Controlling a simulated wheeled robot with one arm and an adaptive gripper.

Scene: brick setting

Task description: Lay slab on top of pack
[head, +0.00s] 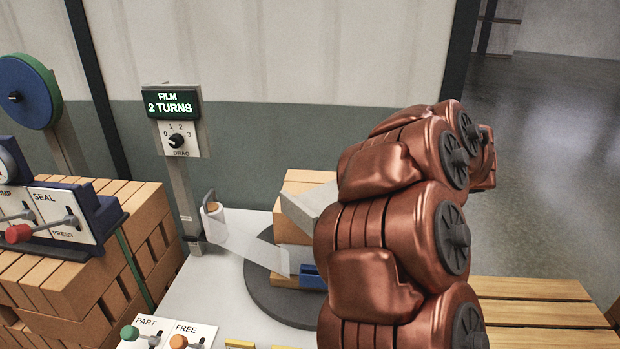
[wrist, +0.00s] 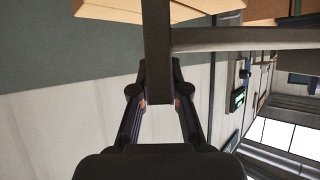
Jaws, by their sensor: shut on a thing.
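The pack (head: 309,178) is a tan block stack on a dark round turntable (head: 262,299). Part of it is hidden behind my arm. A light grey slab (head: 300,213) sticks out tilted from behind my arm, in front of the pack's upper part. My gripper (wrist: 158,102) is hidden in the head view. In the wrist view its fingers are shut on the slab (wrist: 157,50), seen as a dark upright strip. Tan block surfaces (wrist: 165,10) show past the slab at the top. I cannot tell whether slab and pack touch.
A film roll (head: 214,218) stands left of the pack, with clear film (head: 250,248) stretched to the pack's side. Brick stacks (head: 75,255) and a SEAL panel (head: 55,212) are left. Wooden slats (head: 535,290) lie right.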

